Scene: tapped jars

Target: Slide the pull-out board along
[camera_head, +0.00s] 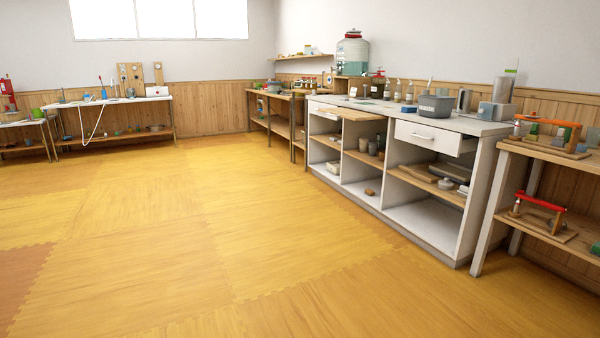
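The pull-out board (362,114) is a thin wooden board just under the top of the white cabinet (457,206). It juts out over the cabinet's open front, left of a white drawer (426,136). How far it reaches back inside is hidden. The cabinet stands to the right, some distance away across the floor. Neither of my grippers is in view.
The yellow mat floor (200,240) is clear up to the cabinet. The drawer with a handle also sticks out. A wooden-topped table (545,150) with red and orange devices stands at right. A jar with a tap (352,55) stands behind the cabinet's far end.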

